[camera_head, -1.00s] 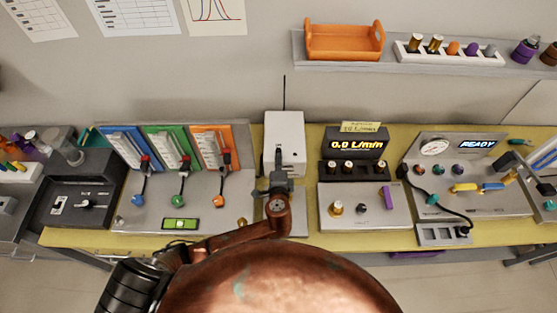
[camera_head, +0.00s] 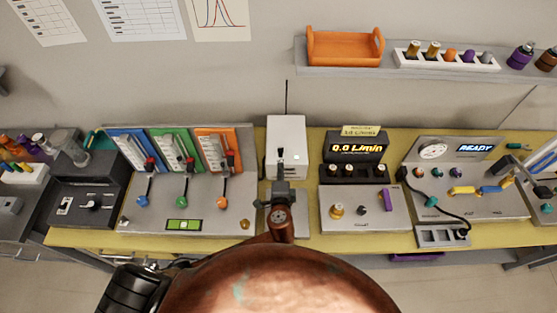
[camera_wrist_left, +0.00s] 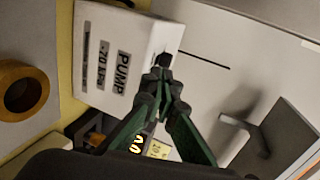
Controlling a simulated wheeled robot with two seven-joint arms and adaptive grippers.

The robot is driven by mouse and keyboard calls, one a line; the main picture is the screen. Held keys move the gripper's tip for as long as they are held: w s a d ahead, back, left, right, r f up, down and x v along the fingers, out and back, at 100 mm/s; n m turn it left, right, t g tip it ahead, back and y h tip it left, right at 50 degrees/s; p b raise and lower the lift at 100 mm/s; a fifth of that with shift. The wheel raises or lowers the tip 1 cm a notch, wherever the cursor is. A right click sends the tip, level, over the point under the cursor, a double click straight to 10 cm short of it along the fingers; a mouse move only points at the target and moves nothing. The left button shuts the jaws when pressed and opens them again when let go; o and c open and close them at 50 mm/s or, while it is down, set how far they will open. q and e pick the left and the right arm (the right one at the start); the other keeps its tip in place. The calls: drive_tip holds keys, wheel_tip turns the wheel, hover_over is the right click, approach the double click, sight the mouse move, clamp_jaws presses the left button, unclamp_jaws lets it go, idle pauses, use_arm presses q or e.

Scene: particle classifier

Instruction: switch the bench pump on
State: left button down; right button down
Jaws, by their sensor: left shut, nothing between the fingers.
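The bench pump (camera_head: 287,128) is a white box at the back middle of the bench. In the left wrist view its white face (camera_wrist_left: 109,50) reads "PUMP" and "-70 kPa". My left gripper (camera_head: 281,154) is in front of the pump in the head view, shut and empty. In the left wrist view its closed fingertips (camera_wrist_left: 163,62) overlap the pump's edge; I cannot tell whether they touch it. The fingers hide part of the pump's front, and its switch cannot be made out clearly. My right gripper is not in view.
A flow display (camera_head: 357,146) reading "0.0 L/min" stands right of the pump, above a knob panel (camera_head: 365,215). A coloured lever panel (camera_head: 208,213) stands on the left. A gauge unit (camera_head: 470,205) showing "READY" is at the right. An orange tray (camera_head: 345,62) sits on the shelf above.

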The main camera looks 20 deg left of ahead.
use_arm(q)
drive_tip(key=v, duration=0.7)
drive_tip(key=shift+s, duration=0.15)
drive_tip(key=shift+d, duration=0.1)
